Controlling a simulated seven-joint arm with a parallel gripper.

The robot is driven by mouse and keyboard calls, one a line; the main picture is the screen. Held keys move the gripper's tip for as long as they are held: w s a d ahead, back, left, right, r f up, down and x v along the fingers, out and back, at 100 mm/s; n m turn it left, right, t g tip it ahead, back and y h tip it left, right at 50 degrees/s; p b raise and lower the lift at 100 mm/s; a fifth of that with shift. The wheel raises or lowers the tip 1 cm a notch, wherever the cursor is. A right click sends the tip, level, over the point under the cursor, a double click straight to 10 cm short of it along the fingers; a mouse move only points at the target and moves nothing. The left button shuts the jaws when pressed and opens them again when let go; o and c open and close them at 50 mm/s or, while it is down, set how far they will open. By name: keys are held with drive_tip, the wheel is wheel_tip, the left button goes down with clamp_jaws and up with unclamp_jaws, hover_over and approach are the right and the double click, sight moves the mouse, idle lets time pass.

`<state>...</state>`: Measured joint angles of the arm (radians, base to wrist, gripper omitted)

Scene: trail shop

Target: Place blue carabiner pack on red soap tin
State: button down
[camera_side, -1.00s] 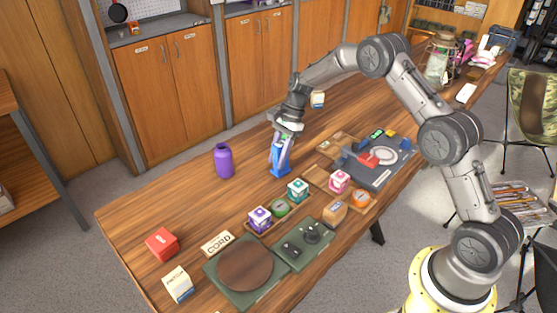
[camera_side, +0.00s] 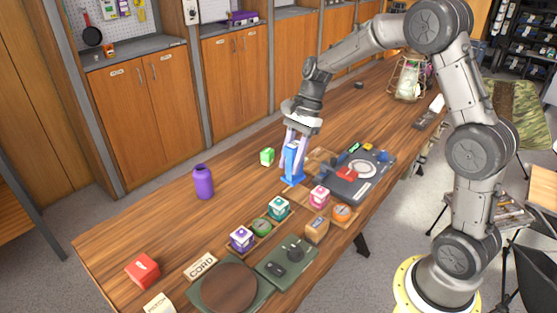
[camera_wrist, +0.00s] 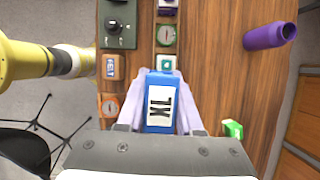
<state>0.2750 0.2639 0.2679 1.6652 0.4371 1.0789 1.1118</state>
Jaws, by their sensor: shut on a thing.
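My gripper (camera_side: 293,152) is shut on the blue carabiner pack (camera_side: 292,172), a tall blue pack held upright over the middle of the table. In the wrist view the pack (camera_wrist: 160,88) shows a white "XL" label between the two pale fingers. I cannot tell whether its underside touches the table. A red box (camera_side: 143,270), which looks like the red soap tin, sits at the table's front left, well away from my gripper. It is outside the wrist view.
A purple bottle (camera_side: 203,182) stands left of the pack, and a small green box (camera_side: 267,157) close to it. Several small boxes and round tins, including a teal one (camera_side: 279,208), sit in front. A grey tray (camera_side: 366,188) lies to the right.

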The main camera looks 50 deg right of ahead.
drive_tip(key=shift+s+r, duration=0.25)
drive_tip(key=shift+s, duration=0.3)
drive_tip(key=shift+w+d+m+t, duration=0.15)
drive_tip(key=shift+m+t, duration=0.1)
drive_tip(key=shift+m, duration=0.25)
drive_tip(key=shift+w+d+m+t, duration=0.1)
drive_tip(key=shift+m+t, duration=0.15)
drive_tip(key=shift+m, duration=0.25)
drive_tip(key=w+a+r+m+t, duration=0.25)
drive_tip(key=w+a+m, duration=0.35)
drive_tip(key=a, duration=0.7)
drive_tip(key=s+a+r+n+g, duration=0.1)
drive_tip(key=s+a+n, duration=0.1)
drive_tip(key=a, duration=0.7)
drive_tip(key=s+a+r+n+g, duration=0.1)
drive_tip(key=a+r+n, duration=0.1)
drive_tip(key=a, duration=0.7)
hover_over(136, 268)
wheel_tip(136, 268, down, 10)
drive_tip(key=shift+w+a+f, duration=0.1)
drive_tip(key=shift+f, duration=1.65)
drive_tip(key=shift+f, duration=0.15)
